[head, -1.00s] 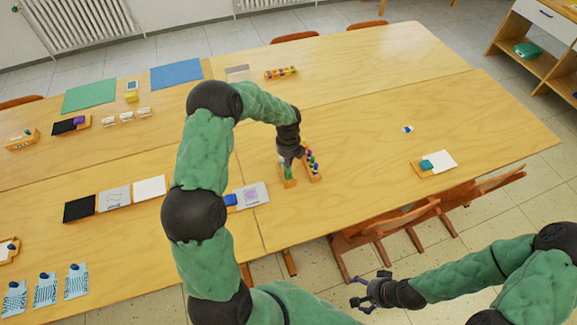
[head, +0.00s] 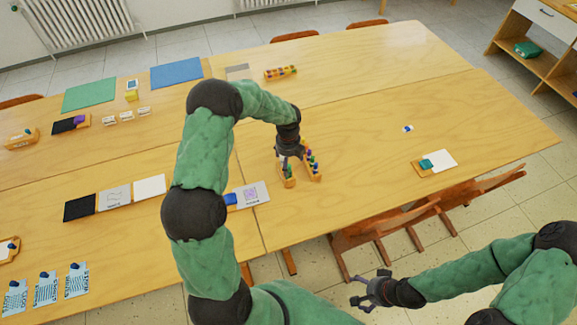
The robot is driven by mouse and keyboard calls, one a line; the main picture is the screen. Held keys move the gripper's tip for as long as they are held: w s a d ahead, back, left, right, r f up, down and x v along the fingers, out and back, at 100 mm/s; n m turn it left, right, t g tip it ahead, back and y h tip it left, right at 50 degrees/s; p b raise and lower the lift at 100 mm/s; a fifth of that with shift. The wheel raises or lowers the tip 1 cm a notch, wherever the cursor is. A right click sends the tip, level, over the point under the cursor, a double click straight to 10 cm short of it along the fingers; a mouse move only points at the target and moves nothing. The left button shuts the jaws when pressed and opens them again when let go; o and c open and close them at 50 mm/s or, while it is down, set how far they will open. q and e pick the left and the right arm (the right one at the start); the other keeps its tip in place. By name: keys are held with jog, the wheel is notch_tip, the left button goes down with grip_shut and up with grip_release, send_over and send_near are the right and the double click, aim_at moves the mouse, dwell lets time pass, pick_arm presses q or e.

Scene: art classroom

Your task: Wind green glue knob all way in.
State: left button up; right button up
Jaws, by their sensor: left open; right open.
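A small green glue stick (head: 289,171) stands in a short wooden holder (head: 288,183) on the table, left of a longer rack. My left gripper (head: 286,161) is open, pointing down right at the top of the green stick. Its fingers are small and partly hide the stick; the knob itself is too small to make out, and I cannot tell whether the fingers touch it. My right gripper (head: 366,292) is open and empty, in front of the table near the chairs.
A wooden rack (head: 314,175) with several coloured sticks stands close to the right of the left gripper. The table's right half is mostly clear, with a small tray (head: 422,171) there. Chairs (head: 380,232) stand at the front edge.

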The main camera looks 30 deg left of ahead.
dwell(0.4)
pick_arm(q)
jog(key=shift+r+m+p, duration=0.1)
jog(key=shift+m+p, duration=1.05)
jog(key=shift+m, duration=0.45)
jog(key=shift+m+p, duration=1.2)
jog(key=shift+m, duration=0.7)
jog(key=shift+s+f+b, duration=0.1)
jog(key=shift+f+b, duration=0.6)
jog(key=shift+f, duration=0.6)
jog(key=shift+d, duration=0.1)
